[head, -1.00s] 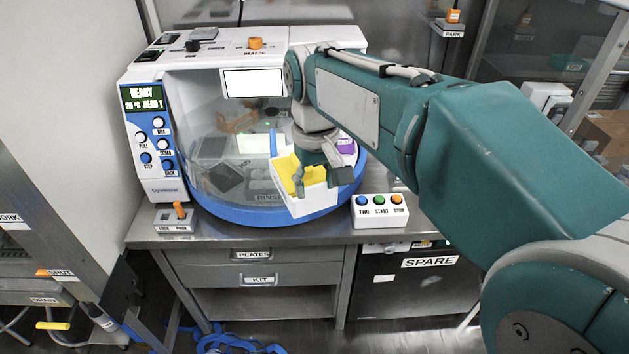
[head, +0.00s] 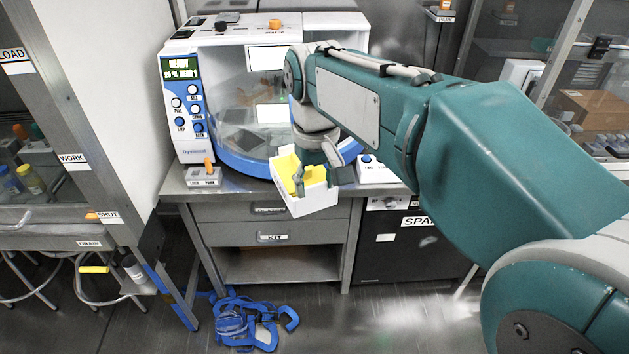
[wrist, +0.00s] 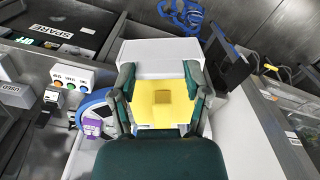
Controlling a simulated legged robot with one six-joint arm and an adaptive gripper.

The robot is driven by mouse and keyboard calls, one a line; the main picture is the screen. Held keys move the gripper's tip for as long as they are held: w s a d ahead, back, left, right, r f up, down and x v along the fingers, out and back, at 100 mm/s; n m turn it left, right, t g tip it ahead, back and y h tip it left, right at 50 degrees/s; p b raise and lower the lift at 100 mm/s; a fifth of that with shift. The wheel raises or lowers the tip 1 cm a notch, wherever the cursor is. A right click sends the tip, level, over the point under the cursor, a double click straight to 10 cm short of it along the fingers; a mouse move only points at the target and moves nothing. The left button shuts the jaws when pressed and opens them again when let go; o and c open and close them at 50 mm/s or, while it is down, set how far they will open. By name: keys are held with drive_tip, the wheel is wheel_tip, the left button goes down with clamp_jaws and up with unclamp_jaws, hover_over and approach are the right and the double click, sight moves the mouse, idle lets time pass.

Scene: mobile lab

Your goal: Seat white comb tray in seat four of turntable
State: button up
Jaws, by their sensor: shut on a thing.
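My gripper (head: 314,172) is shut on a white tray (head: 309,203) with a bright yellow inside. It holds the tray in the air in front of the machine's blue rim (head: 248,165), clear of the bench. In the wrist view the white tray (wrist: 158,55) sits between the fingers of my gripper (wrist: 160,92), its yellow part facing the camera. The turntable is in the white machine (head: 245,42), seen through a clear curved front. A white rectangle (head: 272,113) shows inside. My arm and gripper hide the machine's right side; I cannot tell which seat is number four.
A lever box (head: 204,176) stands on the bench at left, and a button box (head: 375,170) at right, close to my gripper. Blue straps (head: 250,322) lie on the floor. A hood with a WORK label (head: 73,160) stands at left. Floor before the bench is partly open.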

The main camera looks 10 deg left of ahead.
drive_tip(key=shift+s, duration=0.4)
drive_tip(key=shift+w+d+f, duration=0.1)
drive_tip(key=shift+d+f, duration=0.05)
drive_tip(key=shift+f, duration=0.1)
drive_tip(key=shift+w+d+f, duration=0.2)
drive_tip(key=shift+w+f, duration=0.3)
drive_tip(key=shift+w, duration=0.05)
drive_tip(key=w+d+f+m, duration=0.2)
drive_tip(key=w+d+f, duration=0.3)
drive_tip(key=f, duration=0.2)
drive_tip(key=w+d+f+m, duration=0.2)
drive_tip(key=w+d+f, duration=0.25)
drive_tip(key=f, duration=0.25)
drive_tip(key=w+d+f+m, duration=0.1)
drive_tip(key=d+f+m, duration=0.2)
drive_tip(key=d+f, duration=1)
wheel_tip(320, 180, down, 3)
drive_tip(key=shift+w+d+r, duration=0.15)
drive_tip(key=shift+w+d, duration=0.25)
